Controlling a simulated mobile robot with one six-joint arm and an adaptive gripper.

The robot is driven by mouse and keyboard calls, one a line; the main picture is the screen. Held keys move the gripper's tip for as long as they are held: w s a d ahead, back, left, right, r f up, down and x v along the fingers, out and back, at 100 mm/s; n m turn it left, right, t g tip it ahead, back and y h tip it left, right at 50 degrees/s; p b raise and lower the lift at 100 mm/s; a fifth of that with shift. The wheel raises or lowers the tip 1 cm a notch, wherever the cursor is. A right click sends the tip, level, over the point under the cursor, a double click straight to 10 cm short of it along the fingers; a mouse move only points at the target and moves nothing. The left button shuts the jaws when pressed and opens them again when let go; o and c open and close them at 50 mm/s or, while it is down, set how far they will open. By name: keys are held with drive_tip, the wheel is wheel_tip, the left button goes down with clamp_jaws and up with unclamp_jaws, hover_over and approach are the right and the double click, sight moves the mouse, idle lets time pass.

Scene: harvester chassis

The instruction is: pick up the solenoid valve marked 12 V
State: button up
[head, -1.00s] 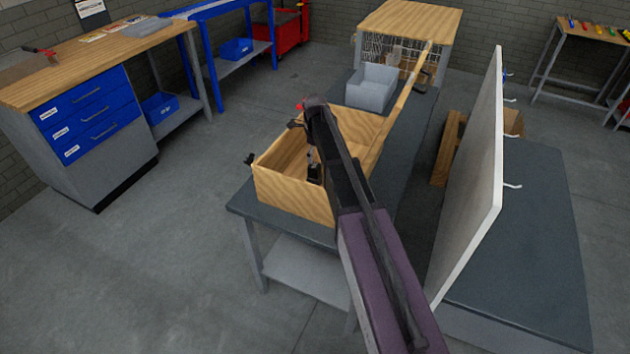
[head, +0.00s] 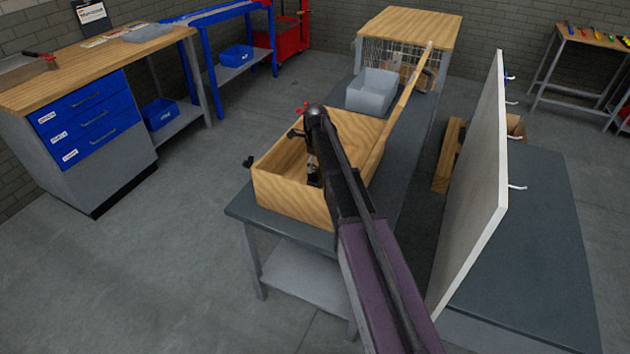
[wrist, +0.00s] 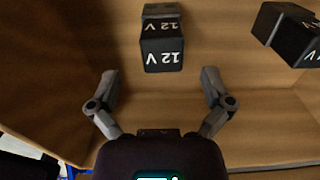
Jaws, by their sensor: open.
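In the wrist view, a dark block-shaped valve with white "12 V" lettering (wrist: 162,45) lies in a wooden box, ahead of my gripper (wrist: 159,76) and roughly centred between its fingers. The lettering appears upside down, and a grey part adjoins the block's far end. My gripper is open, with one finger on each side and nothing between the tips.
The box walls stand close around my gripper. The box is on a grey table (head: 400,205), with a grey bin (head: 372,92) behind it. A white upright panel (head: 475,190) stands to the right of my arm. Open floor lies left of the table.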

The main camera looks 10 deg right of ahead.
sight(315, 169)
drive_tip(key=shift+w+a+f+b, duration=0.1)
drive_tip(key=shift+f+b, duration=1.1)
drive_tip(key=shift+f, duration=0.05)
drive_tip(key=shift+w+f+b, duration=0.1)
drive_tip(key=shift+f+b, duration=1.05)
drive_tip(key=shift+f, duration=0.1)
drive_tip(key=shift+c, duration=0.2)
drive_tip(key=c, duration=1.3)
